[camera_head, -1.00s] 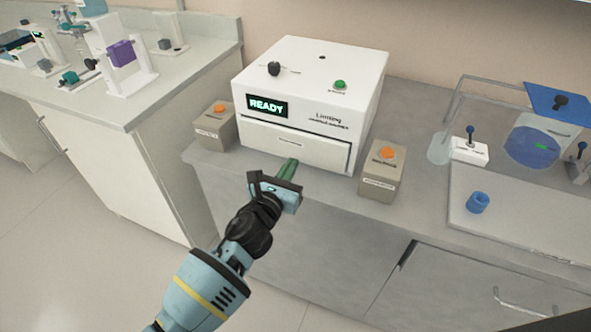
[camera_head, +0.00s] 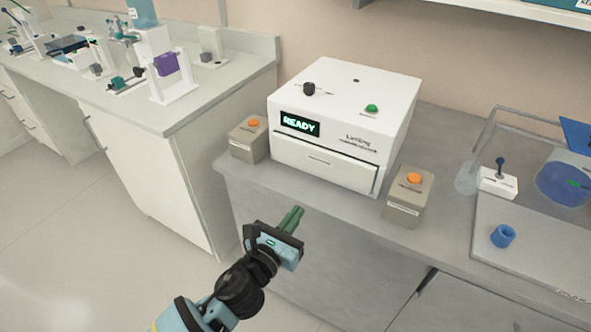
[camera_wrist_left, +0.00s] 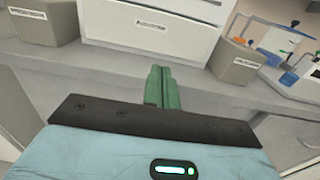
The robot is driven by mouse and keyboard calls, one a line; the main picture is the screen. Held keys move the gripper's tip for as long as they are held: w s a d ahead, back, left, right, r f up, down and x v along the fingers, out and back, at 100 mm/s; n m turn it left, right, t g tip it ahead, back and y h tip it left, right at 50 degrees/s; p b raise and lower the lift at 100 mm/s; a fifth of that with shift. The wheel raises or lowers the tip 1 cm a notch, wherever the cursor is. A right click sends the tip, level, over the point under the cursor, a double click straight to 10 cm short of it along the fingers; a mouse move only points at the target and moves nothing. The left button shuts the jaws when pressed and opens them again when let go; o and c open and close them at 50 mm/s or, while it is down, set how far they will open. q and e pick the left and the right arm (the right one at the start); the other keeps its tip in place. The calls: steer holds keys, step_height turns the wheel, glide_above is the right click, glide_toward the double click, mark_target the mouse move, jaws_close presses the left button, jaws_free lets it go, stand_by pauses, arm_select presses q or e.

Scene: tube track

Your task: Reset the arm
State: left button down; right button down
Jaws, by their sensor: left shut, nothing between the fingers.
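My left gripper (camera_head: 292,217) has green fingers that lie together with nothing between them. It is in front of the counter edge, below the white machine (camera_head: 344,125), and touches nothing that I can see. In the left wrist view my left gripper (camera_wrist_left: 161,86) points at the counter, with the machine's front drawer (camera_wrist_left: 150,28) beyond it. The machine's display reads READY and its drawer looks shut. My right gripper is in neither view.
Boxes with orange buttons stand left (camera_head: 249,138) and right (camera_head: 409,196) of the machine. A blue ring-shaped piece (camera_head: 503,235) lies on a pale tray (camera_head: 545,262) at the right. A second counter (camera_head: 150,112) at the left carries lab devices. Floor is open at the lower left.

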arm_select(q)
steer(key=s+a+f+n+g+y+p, duration=0.1)
steer(key=s+a+f+n+g+y, duration=0.1)
steer(key=s+a+f+n, duration=0.65)
steer(key=s+a+f+n+g+y, duration=0.15)
steer(key=s+f+n, duration=0.35)
steer(key=n, duration=0.8)
steer(key=s+a+f+n+g+y, duration=0.1)
steer(key=s+a+f+n, duration=0.1)
steer(key=s+n, duration=0.4)
steer(key=s+a+f+n+g+y+p, duration=0.1)
steer(key=s+a+f+n, duration=0.2)
steer(key=s+a+n, duration=0.2)
steer(key=s+a+f+n+g+y, duration=0.1)
steer(key=s+a+f+n, duration=0.1)
steer(key=s+n, duration=0.5)
steer(key=shift+s+a+f+n, duration=0.15)
steer(key=shift+s+a+n, duration=0.2)
steer(key=shift+s+a, duration=0.35)
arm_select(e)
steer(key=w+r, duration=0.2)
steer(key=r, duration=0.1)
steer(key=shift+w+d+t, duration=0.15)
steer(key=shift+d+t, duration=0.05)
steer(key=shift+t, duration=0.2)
arm_select(q)
steer(key=shift+y, duration=0.25)
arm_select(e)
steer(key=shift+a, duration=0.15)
